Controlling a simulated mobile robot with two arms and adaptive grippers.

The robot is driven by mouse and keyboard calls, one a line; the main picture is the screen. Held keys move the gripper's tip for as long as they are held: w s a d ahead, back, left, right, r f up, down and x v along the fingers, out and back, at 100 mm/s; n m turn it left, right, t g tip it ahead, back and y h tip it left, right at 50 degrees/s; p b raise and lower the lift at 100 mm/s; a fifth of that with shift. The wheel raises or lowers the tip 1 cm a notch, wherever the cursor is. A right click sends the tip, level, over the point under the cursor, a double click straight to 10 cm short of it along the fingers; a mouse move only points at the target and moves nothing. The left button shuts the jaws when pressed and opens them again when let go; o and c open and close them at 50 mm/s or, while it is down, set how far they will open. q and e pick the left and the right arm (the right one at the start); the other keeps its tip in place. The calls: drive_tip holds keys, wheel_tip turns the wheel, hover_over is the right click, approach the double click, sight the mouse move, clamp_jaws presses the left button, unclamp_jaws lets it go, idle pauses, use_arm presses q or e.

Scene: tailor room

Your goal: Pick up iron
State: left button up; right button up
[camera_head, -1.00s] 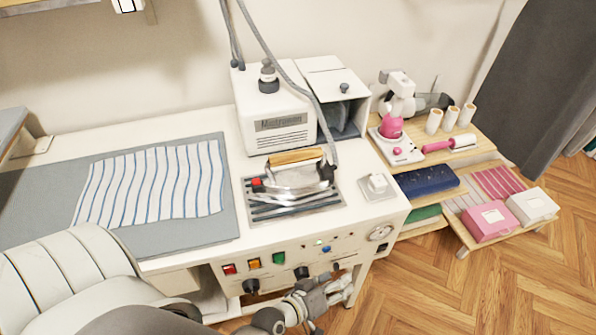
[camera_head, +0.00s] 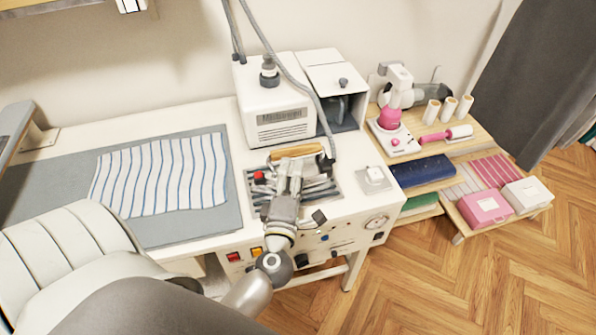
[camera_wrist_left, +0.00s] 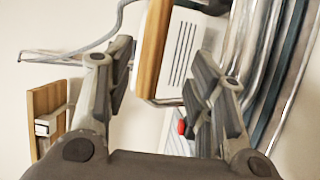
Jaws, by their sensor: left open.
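The iron has a wooden handle (camera_head: 297,150) and a red button (camera_head: 259,176). It rests on the striped metal rest on the white ironing station. My left gripper (camera_head: 290,172) is in front of the iron and hides most of its body in the head view. In the left wrist view my left gripper (camera_wrist_left: 165,80) is open, its two fingers apart. The wooden handle (camera_wrist_left: 152,48) shows beyond and between the fingertips, not gripped. Whether the fingers reach around it is hard to tell. My right gripper is not seen.
A white steam generator (camera_head: 272,115) stands behind the iron, with a grey hose (camera_head: 290,78) running down to it. A striped cloth (camera_head: 160,175) lies on the grey pad at left. A shelf with a pink sewing device (camera_head: 390,118) and boxes stands at right.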

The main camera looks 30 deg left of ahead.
sight(297, 156)
use_arm(q)
drive_tip(key=x, duration=0.2)
drive_tip(key=shift+w+a, duration=0.15)
drive_tip(key=shift+w, duration=0.2)
drive_tip(key=shift+w+r+p, duration=0.15)
drive_tip(key=shift+w+p, duration=0.05)
drive_tip(key=shift+p, duration=0.15)
drive_tip(key=x, duration=0.1)
drive_tip(key=p+x, duration=0.1)
drive_tip(key=x, duration=0.2)
drive_tip(key=shift+w+r, duration=0.15)
drive_tip(key=shift+r, duration=0.1)
drive_tip(key=shift+w+a+f, duration=0.1)
drive_tip(key=shift+w+a, duration=0.05)
drive_tip(key=shift+w, duration=0.1)
drive_tip(key=shift+s, duration=0.1)
drive_tip(key=shift+c, duration=0.3)
drive_tip(key=shift+c, duration=1.2)
clamp_jaws()
